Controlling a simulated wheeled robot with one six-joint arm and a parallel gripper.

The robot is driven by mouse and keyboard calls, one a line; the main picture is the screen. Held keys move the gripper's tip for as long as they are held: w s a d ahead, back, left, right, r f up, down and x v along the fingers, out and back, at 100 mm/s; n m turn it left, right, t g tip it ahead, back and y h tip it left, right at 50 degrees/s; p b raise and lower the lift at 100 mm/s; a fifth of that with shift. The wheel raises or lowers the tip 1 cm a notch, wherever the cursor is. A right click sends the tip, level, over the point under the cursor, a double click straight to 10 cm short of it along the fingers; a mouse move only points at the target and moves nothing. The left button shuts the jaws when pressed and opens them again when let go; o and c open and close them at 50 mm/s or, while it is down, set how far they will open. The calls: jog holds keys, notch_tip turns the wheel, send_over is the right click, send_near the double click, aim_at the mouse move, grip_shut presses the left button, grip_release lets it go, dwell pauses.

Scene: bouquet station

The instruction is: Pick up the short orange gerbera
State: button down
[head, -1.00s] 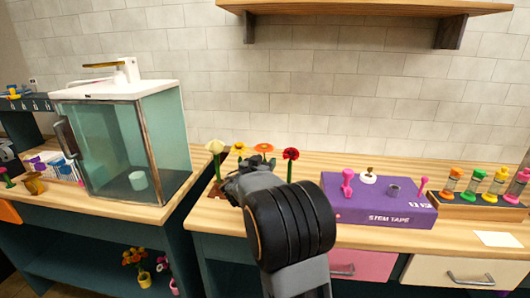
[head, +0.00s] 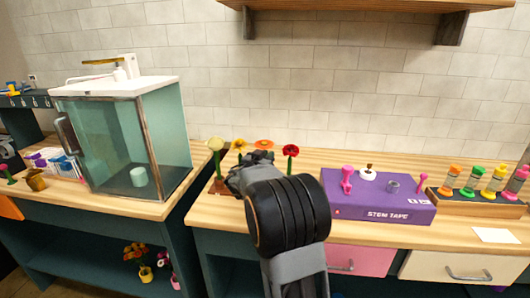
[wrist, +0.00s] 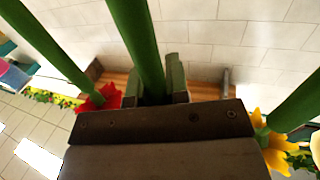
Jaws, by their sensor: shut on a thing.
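The orange gerbera (head: 263,144) shows its flat bloom just behind my gripper (head: 255,160) in the head view; its stem is hidden there by my wrist. In the wrist view my gripper (wrist: 154,88) has its two fingers on either side of a thick green stem (wrist: 138,40) and is shut on it. The bloom of that stem is hidden behind the gripper body. By its place between the red and yellow flowers, it fits the orange gerbera.
A red flower (head: 290,150), a yellow one (head: 239,145) and a cream one (head: 215,145) stand close around the gripper. A purple stem tape box (head: 380,205) is to the right. A wooden shelf (head: 350,4) hangs above.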

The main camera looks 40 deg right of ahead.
aim_at(267, 139)
jog(key=shift+r, duration=0.2)
notch_tip(267, 139, up, 7)
jog(key=b+v, duration=0.5)
jog(key=v, duration=1.2)
notch_tip(267, 139, up, 7)
jog(key=p, duration=0.1)
jog(key=shift+s+a+f, duration=0.25)
jog(key=shift+a, duration=0.2)
